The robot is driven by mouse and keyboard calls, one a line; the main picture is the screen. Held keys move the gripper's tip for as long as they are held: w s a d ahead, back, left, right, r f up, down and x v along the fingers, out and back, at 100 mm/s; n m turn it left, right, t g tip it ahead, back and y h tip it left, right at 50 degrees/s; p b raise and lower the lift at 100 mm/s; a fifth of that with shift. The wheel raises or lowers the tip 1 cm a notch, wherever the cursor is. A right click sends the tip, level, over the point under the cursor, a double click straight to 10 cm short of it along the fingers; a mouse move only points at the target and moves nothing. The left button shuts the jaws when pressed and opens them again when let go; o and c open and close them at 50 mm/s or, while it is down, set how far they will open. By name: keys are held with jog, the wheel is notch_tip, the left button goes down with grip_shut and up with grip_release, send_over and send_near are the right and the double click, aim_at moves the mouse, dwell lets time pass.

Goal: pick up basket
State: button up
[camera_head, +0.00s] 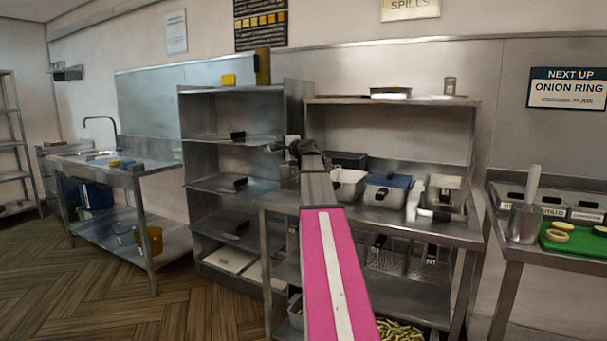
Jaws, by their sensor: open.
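Two wire-mesh baskets stand side by side on the shelf under the middle steel table: a left basket (386,259) and a right basket (428,265), each with a dark handle upright at its back. My pink arm rises from the bottom centre and ends in a dark wrist. My gripper (273,147) is small in the view, beside the shelf rack, above and to the left of the baskets. It is open and apart from both baskets. My arm hides part of the lower shelf left of the baskets.
The middle table (450,229) carries a white container (346,184), a blue-lidded box (386,190) and other metal bins. A tray of fries (400,331) is low below the baskets. A side table (575,255) with a green board stands right. The floor at left is clear.

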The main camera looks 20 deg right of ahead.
grip_shut()
jog(key=shift+r, duration=0.1)
jog(key=shift+r, duration=1.8)
jog(key=shift+a+r, duration=0.15)
jog(key=shift+r, duration=0.1)
jog(key=s+a+r, duration=0.1)
jog(key=a+r, duration=0.5)
jog(key=a, duration=0.5)
jog(key=shift+a+r, duration=0.15)
jog(key=shift+r, duration=0.2)
